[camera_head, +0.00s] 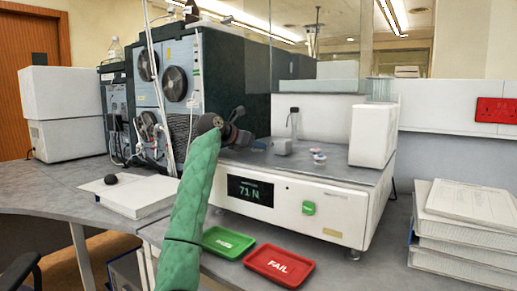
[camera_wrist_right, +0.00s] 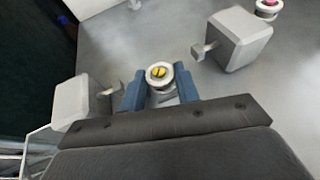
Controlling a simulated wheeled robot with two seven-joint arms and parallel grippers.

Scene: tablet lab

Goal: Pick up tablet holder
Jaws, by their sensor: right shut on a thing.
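A small round white tablet holder (camera_wrist_right: 160,70) with a yellow tablet on top shows in the right wrist view. It sits between the blue fingers of my right gripper (camera_wrist_right: 160,90), which is shut on it. In the head view my right gripper (camera_head: 257,145) is over the top of the white tester (camera_head: 275,198), at the end of my green-sleeved arm. The held holder cannot be made out there. Other small holders (camera_head: 318,155) stand further right on the tester top. One with a pinkish-red tablet (camera_wrist_right: 267,6) shows at the top of the right wrist view. My left gripper is not in view.
Grey blocks stand on either side of my fingers, one at right (camera_wrist_right: 238,40) and one at left (camera_wrist_right: 85,103). A white box (camera_head: 373,135) stands at the tester's right end. A green tray (camera_head: 228,243) and a red FAIL tray (camera_head: 280,265) lie in front. The display reads 71 N.

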